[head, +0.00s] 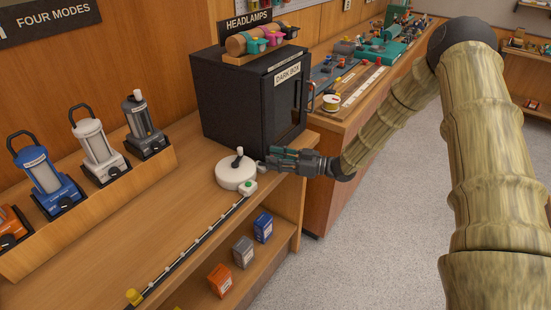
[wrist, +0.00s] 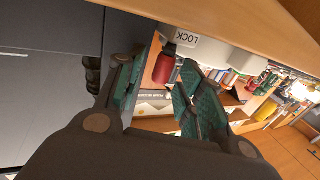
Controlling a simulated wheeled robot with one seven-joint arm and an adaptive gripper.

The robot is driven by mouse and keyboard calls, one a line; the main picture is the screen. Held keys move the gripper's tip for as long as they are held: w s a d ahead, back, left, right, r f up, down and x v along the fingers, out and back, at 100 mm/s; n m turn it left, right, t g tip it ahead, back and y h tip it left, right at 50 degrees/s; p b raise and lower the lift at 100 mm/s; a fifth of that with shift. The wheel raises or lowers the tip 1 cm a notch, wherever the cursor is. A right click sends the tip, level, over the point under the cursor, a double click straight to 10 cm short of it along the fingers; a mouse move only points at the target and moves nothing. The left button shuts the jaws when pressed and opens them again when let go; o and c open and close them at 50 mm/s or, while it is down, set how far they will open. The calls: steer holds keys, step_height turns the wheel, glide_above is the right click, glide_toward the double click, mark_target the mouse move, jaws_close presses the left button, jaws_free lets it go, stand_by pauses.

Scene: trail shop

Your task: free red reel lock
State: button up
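The red reel lock (wrist: 164,68) shows in the wrist view as a small red cylinder on a dark stem, beside the label LOCK on the pale reel housing (wrist: 225,52). In the head view the white round reel (head: 234,173) sits at the shelf's right edge, with a crank knob on top; I cannot make out the red lock there. My gripper (head: 268,164) is level with the reel at its right side. In the wrist view my gripper (wrist: 158,82) is open, with the red lock seen in the gap between its fingertips. I cannot tell whether either finger touches it.
A black dark box (head: 235,98) stands close behind the reel. A marked strip with a yellow end (head: 134,297) runs from the reel along the wooden shelf (head: 190,205). Lanterns (head: 94,148) stand at left. Small boxes (head: 242,250) sit on the lower shelf. Floor at right is clear.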

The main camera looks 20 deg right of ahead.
jaws_close()
steer(key=shift+s+t, duration=0.15)
steer(key=shift+t, duration=0.15)
steer(key=m+t+h+b, duration=0.1)
steer(key=s+m+t+h, duration=0.1)
steer(key=a+m+t+h+b, duration=0.1)
steer(key=m+t+h, duration=0.1)
steer(key=shift+s+f+b, duration=0.2)
steer(key=shift+s+b, duration=0.05)
steer(key=shift+b, duration=0.05)
steer(key=m+t+h+b, duration=0.1)
steer(key=h, duration=0.1)
steer(key=a+m+t+h+b, duration=0.1)
steer(key=shift+s+a+m+t+h, duration=0.1)
steer(key=shift+s+m+t+h, duration=0.2)
steer(key=shift+s+m+h, duration=0.1)
steer(key=m+h+b, duration=0.1)
steer(key=a+m+t+h, duration=0.1)
steer(key=h, duration=0.1)
steer(key=m+h+b, duration=0.1)
steer(key=shift+s+a+h+b, duration=0.2)
steer(key=shift+s+h+b, duration=0.05)
steer(key=shift+h+b, duration=0.15)
steer(key=shift+a+r+m+t+h+b, duration=0.15)
steer(key=shift+a+m+h+b, duration=0.1)
steer(key=shift+m+h, duration=0.35)
steer(key=shift+a+r+m+t+h+b, duration=0.15)
steer(key=shift+m+h, duration=0.25)
steer(key=shift+h, duration=0.7)
